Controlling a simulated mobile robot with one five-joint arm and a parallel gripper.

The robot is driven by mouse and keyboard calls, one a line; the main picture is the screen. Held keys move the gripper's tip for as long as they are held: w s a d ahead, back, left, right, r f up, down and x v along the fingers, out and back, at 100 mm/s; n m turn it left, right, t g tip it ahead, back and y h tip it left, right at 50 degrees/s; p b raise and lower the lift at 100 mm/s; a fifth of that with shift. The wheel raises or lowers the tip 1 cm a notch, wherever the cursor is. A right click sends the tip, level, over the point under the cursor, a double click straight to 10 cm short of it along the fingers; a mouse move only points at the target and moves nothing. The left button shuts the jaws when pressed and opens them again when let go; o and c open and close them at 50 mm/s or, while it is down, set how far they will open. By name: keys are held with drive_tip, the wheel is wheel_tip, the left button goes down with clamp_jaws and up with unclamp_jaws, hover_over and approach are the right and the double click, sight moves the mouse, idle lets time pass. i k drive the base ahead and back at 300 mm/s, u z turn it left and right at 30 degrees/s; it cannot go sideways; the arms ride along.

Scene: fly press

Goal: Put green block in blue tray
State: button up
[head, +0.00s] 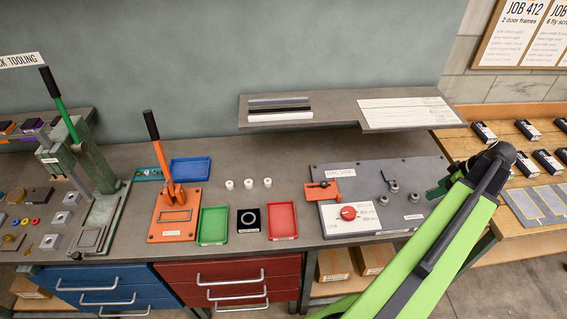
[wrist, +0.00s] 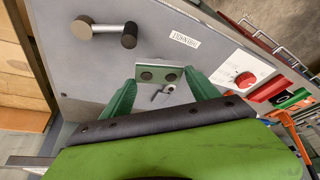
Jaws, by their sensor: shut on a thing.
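The blue tray (head: 190,169) lies empty at the back of the bench, left of centre in the head view. My gripper (head: 437,187) is over the right end of the grey panel, far to the right of the tray.
A green tray (head: 213,240), a black square (head: 248,220) and a red tray (head: 282,220) line the bench front. An orange hand press (head: 172,195) stands just before the blue tray. Several white cylinders (head: 248,183) stand mid-bench. A shelf (head: 340,97) overhangs the back.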

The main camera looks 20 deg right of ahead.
sight(190, 171)
drive_tip(key=u, duration=0.25)
drive_tip(key=k, duration=0.2)
drive_tip(key=u, duration=1.5)
drive_tip(key=k, duration=0.35)
drive_tip(key=z, duration=0.35)
drive_tip(key=i, duration=1.35)
drive_tip(key=u, duration=0.35)
